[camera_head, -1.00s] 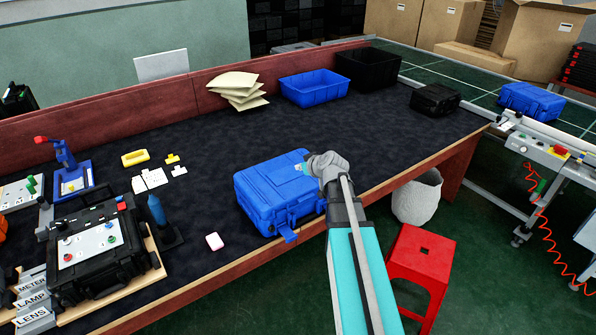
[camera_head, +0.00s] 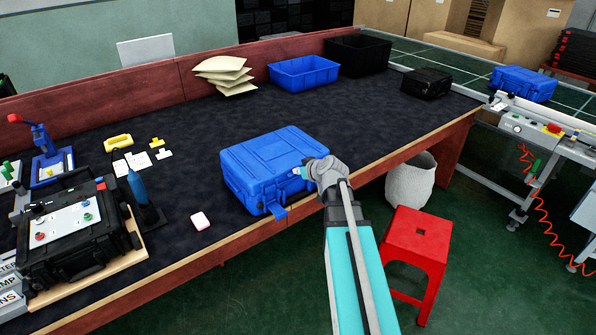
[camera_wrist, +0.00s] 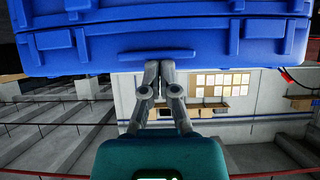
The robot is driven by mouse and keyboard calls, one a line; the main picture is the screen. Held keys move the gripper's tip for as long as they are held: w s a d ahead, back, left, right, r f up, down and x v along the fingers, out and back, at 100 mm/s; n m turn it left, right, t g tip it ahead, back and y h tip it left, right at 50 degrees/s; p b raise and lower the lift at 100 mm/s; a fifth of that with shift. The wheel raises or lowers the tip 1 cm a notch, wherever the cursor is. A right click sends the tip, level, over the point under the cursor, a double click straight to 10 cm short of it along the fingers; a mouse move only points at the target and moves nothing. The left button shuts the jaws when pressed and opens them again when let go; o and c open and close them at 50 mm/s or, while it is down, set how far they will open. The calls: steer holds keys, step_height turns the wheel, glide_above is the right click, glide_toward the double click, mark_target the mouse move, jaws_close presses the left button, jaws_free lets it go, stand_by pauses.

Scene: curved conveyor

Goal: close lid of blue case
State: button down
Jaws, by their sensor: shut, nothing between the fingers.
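The blue case (camera_head: 262,158) lies on the dark tabletop near its front edge. Its lid looks down on the base, and a blue latch flap (camera_head: 276,213) sticks out at its near lower corner. My gripper (camera_head: 299,171) is at the right side of the case, with its fingertips at or very near the case wall. In the wrist view, the case (camera_wrist: 75,45) fills the top. My gripper (camera_wrist: 158,66) shows two fingers shut together, empty, just below a raised blue bar on the case. Whether the fingers touch it cannot be told.
Another blue case (camera_head: 523,83) stands on the conveyor at back right, and a black case (camera_head: 426,82) on the far tabletop. A blue bin (camera_head: 303,73) and black bin (camera_head: 357,55) stand at the back. A red stool (camera_head: 418,238) and white basket (camera_head: 410,184) stand right of my arm.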

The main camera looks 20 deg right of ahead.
steer(key=shift+s+f+b, duration=0.4)
steer(key=shift+s+f, duration=0.1)
steer(key=shift+f, duration=0.05)
steer(key=shift+a, duration=0.1)
steer(key=shift+r, duration=0.1)
